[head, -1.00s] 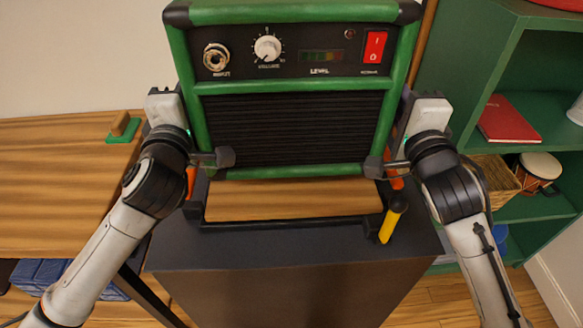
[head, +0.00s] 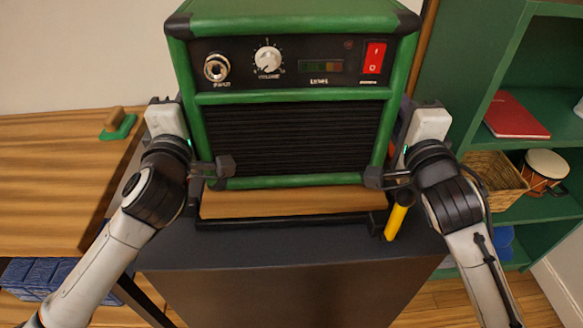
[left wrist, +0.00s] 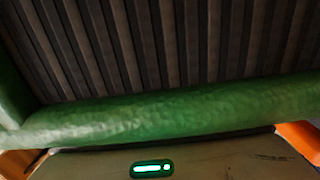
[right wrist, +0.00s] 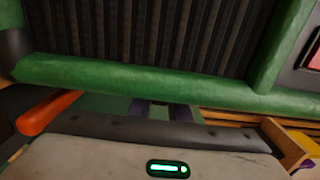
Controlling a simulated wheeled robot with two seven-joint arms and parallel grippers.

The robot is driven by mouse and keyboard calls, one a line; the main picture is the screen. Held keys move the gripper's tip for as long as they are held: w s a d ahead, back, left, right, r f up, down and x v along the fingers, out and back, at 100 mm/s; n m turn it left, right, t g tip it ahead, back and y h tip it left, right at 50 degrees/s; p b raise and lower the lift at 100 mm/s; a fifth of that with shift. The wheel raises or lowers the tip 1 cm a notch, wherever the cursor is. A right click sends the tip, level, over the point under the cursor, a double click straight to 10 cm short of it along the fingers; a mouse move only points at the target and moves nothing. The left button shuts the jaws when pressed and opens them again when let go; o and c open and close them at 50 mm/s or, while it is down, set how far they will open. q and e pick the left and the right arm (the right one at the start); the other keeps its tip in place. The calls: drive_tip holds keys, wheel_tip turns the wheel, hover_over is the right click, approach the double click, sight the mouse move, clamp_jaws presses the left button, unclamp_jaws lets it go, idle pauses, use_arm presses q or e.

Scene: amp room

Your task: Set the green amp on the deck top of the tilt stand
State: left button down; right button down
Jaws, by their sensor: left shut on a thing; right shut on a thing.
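The green amp (head: 290,135) is upright at the picture's centre, its black grille and control panel facing me. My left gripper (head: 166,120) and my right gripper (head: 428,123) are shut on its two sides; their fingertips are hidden. The amp is over the wooden deck top (head: 285,203) of the tilt stand, whose front strip shows below it. I cannot tell whether its underside touches the deck. A black lip (head: 285,222) edges the deck, with a yellow handle (head: 398,218) at its right. The amp's green frame fills both wrist views, left (left wrist: 170,115) and right (right wrist: 140,80).
The stand sits on a dark cabinet (head: 280,255). A wooden table (head: 60,180) at the left holds a small green-based block (head: 118,124). A green shelf (head: 510,30) at the right holds a red book (head: 515,114), a basket (head: 490,175) and a drum (head: 545,168).

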use_arm(q)
drive_tip(key=c, duration=2)
unclamp_jaws()
drive_tip(key=shift+f, duration=0.35)
use_arm(e)
drive_tip(key=c, duration=2)
unclamp_jaws()
drive_tip(key=shift+f, duration=0.3)
use_arm(q)
drive_tip(key=o, duration=0.4)
drive_tip(key=shift+s+r, duration=0.1)
drive_tip(key=shift+c, duration=0.2)
use_arm(e)
drive_tip(key=o, duration=0.4)
drive_tip(key=shift+s+r, duration=0.1)
drive_tip(key=shift+c, duration=0.2)
use_arm(q)
drive_tip(key=o, duration=0.8)
drive_tip(key=s+d, duration=0.1)
drive_tip(key=s, duration=1.1)
use_arm(e)
drive_tip(key=o, duration=0.8)
